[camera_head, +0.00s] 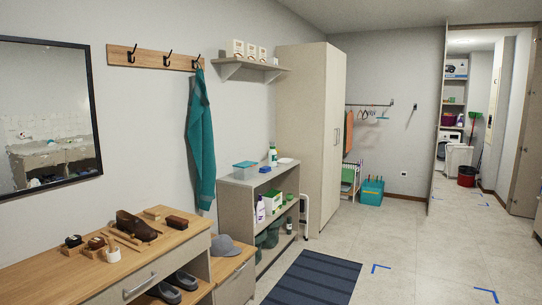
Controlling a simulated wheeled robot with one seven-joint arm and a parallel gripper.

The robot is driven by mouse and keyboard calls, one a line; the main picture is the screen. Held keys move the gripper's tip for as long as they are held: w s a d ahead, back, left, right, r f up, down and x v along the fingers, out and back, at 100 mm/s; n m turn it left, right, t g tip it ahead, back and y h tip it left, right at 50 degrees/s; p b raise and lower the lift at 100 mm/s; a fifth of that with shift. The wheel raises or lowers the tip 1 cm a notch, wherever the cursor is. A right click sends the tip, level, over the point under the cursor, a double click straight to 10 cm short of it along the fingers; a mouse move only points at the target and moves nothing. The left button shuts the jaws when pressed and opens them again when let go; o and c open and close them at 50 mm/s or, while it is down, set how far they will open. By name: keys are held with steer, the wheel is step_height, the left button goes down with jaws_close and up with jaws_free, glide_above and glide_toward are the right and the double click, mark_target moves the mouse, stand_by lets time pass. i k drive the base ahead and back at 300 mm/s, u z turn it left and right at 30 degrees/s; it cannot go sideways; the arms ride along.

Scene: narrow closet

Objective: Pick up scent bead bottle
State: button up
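I cannot tell for sure which bottle is the scent bead bottle. A white bottle with a purple part (260,210) stands upright on the middle level of the grey shelf unit (236,197). A white and green bottle (273,155) stands on top of the unit, near the wall. A small dark bottle (289,225) stands lower in the unit, at its right end. All are small in the picture, and their labels cannot be read. My gripper is not in view.
A wooden bench (110,270) with shoes and brushes stands at the left front. A grey cap (223,246) lies on the lower bench. A dark blue striped rug (314,279) lies before the shelf unit. The tiled floor (410,240) to the right is largely clear. A tall cabinet (310,140) stands behind.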

mark_target(272, 154)
steer(key=z, duration=0.15)
steer(key=i, duration=0.6)
steer(key=z, duration=0.4)
steer(key=i, duration=1.6)
steer(key=z, duration=0.35)
steer(key=i, duration=3.1)
steer(key=u, duration=0.65)
steer(key=i, duration=1.6)
steer(key=u, duration=1.6)
steer(key=i, duration=1.35)
steer(key=u, duration=0.65)
